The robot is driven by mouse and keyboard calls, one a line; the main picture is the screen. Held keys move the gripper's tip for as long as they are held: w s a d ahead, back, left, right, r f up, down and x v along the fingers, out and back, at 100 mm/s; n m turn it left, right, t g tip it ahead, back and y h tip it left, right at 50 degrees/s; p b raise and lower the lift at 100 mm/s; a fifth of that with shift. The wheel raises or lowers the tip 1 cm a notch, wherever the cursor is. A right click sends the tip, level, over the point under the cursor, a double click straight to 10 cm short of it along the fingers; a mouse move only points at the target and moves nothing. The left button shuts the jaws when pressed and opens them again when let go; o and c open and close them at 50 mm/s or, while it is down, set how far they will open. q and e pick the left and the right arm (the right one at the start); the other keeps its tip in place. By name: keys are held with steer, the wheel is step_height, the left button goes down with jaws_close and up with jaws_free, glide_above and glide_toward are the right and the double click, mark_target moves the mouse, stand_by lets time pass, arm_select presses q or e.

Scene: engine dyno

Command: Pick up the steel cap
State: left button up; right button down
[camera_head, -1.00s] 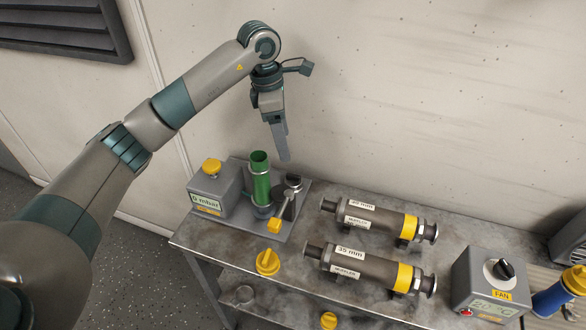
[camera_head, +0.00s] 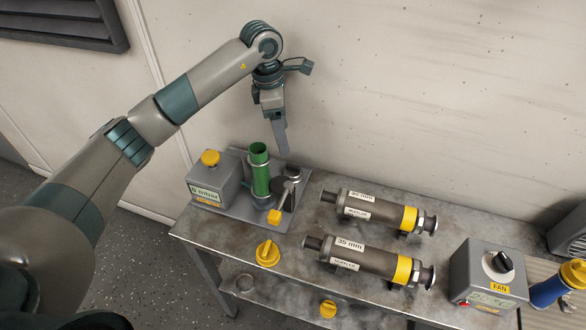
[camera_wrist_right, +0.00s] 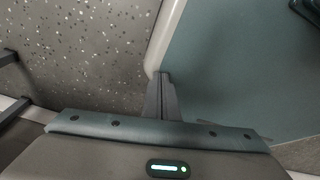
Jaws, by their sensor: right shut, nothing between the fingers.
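On the table top (camera_head: 205,238) stand a green tube (camera_head: 259,170) with a yellow-tipped lever (camera_head: 275,216), a gauge box (camera_head: 212,184), two mufflers (camera_head: 378,213) (camera_head: 365,262) and a fan box (camera_head: 488,278). Yellow caps lie on the top (camera_head: 267,252) and lower shelf (camera_head: 328,308).

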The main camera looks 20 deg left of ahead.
arm_select(q)
step_height(320, 180, down, 2)
steer(key=f+p, duration=0.1)
steer(key=p, duration=0.2)
glide_above(292, 165)
steer(key=a, duration=0.1)
steer(key=f, duration=0.5)
steer(key=shift+s+a, duration=0.1)
steer(key=shift+s, duration=0.15)
steer(key=shift+f, duration=0.45)
arm_select(e)
steer(key=shift+g, duration=0.5)
steer(key=shift+s+d+r, duration=0.25)
steer(key=shift+s+r, duration=0.15)
steer(key=shift+s, duration=0.2)
steer(key=shift+s+d+r, duration=0.2)
steer(key=shift+s+r, duration=0.25)
steer(key=shift+s, duration=0.15)
steer(key=shift+s+d+r, duration=0.25)
steer(key=shift+s+r, duration=0.15)
steer(key=shift+s, duration=0.2)
